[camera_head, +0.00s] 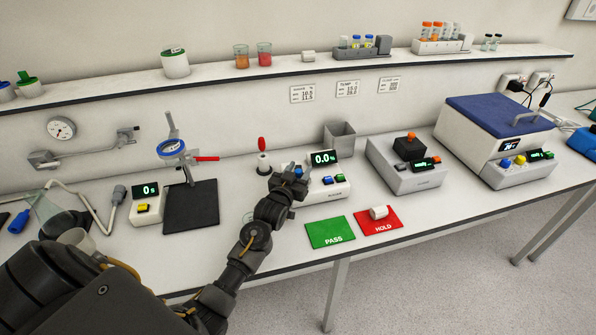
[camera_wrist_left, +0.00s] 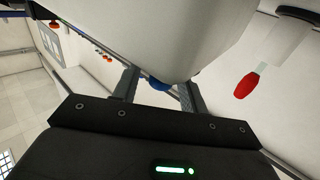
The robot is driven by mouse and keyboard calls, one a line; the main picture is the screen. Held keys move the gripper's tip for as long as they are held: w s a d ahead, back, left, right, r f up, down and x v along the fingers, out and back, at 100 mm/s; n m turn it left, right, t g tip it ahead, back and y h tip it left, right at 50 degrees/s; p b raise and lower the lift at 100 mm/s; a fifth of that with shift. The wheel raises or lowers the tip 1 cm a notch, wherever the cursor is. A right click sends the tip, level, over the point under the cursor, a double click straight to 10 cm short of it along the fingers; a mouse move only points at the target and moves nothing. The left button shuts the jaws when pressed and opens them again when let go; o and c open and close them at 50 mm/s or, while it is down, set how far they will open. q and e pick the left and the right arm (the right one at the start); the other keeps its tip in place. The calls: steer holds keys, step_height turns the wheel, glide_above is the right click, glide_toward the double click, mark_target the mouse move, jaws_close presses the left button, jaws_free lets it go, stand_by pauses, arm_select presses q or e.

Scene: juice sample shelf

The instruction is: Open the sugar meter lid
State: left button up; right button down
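The sugar meter, which I take to be the white box (camera_head: 334,189) with the green "0.0 %" display (camera_head: 323,158), stands mid-bench. My left gripper (camera_head: 287,169) is at its left end, partly covering that end. In the left wrist view, a large white body (camera_wrist_left: 170,30) fills the top middle. A small blue part (camera_wrist_left: 158,84) shows at its lower edge, between the two spread fingers of my left gripper (camera_wrist_left: 158,92), with gaps on both sides. I cannot clearly make out the lid or whether it is open. My right gripper is not in view.
A dropper with a red bulb (camera_head: 262,144) stands close to the left of my gripper; its bulb (camera_wrist_left: 247,85) also shows in the wrist view. A grey bin (camera_head: 340,135) is behind. Green PASS (camera_head: 330,232) and red HOLD (camera_head: 385,224) mats lie in front.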

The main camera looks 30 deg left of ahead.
arm_select(q)
steer(key=shift+s, duration=0.1)
steer(key=shift+s+f, duration=0.1)
steer(key=shift+s, duration=0.25)
steer(key=s+d+b, duration=0.1)
steer(key=s+b, duration=0.1)
steer(key=s, duration=0.8)
steer(key=shift+d+b, duration=0.25)
steer(key=shift+b, duration=0.15)
steer(key=shift+w, duration=0.1)
